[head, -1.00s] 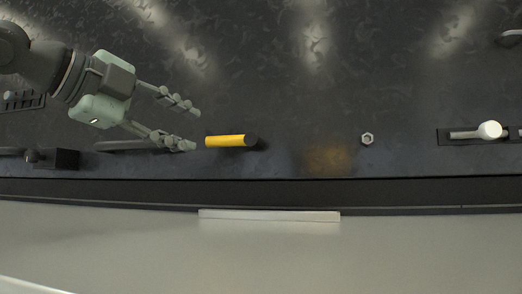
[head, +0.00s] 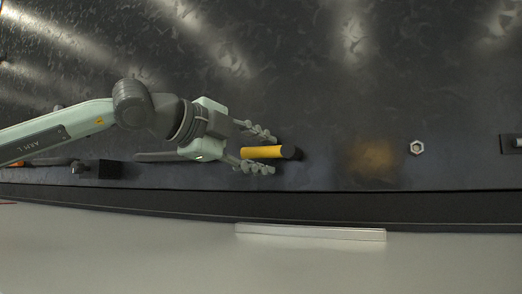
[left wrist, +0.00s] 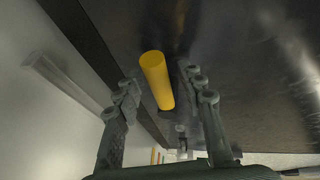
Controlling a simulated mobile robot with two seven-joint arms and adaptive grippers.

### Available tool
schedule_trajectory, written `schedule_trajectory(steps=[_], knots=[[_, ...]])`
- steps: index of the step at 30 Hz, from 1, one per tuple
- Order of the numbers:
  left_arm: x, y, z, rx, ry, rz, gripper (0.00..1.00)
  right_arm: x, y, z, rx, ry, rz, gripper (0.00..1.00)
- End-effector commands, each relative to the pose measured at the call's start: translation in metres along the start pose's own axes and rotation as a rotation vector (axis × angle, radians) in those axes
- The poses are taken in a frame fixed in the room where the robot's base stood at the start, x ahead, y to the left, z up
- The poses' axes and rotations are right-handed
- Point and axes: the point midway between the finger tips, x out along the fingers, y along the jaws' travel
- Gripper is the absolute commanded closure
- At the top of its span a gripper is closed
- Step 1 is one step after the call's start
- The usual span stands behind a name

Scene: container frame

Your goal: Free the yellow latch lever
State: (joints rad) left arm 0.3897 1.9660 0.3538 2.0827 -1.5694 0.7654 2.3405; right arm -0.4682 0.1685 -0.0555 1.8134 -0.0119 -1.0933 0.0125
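The yellow latch lever (head: 262,152) is a short yellow cylinder with a black end at its right, set against the dark panel. My left gripper (head: 268,152) has its fingers on either side of the lever, one above and one below in the head view. In the left wrist view the lever (left wrist: 157,80) stands between the two open fingers (left wrist: 160,85), with gaps visible on both sides. The gripper looks open and not closed on it. My right gripper is not in view.
A hex nut (head: 416,147) sits on the panel to the right, past a brownish patch (head: 370,158). A black block (head: 98,168) is at the left. A pale bar (head: 310,231) lies below the panel's dark edge (head: 330,207).

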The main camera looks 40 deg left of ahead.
Motion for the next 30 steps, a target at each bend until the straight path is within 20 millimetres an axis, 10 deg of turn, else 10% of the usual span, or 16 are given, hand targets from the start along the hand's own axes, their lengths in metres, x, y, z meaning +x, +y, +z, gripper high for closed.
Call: schedule_trajectory(steps=[13, 30], knots=[[-0.0004, 0.0, -0.0001, 0.0, 0.0, 0.0, 1.0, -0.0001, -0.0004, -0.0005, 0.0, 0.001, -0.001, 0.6], [-0.0045, -0.0013, 0.005, 0.016, -0.003, 0.006, 1.0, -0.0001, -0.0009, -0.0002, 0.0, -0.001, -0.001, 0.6]])
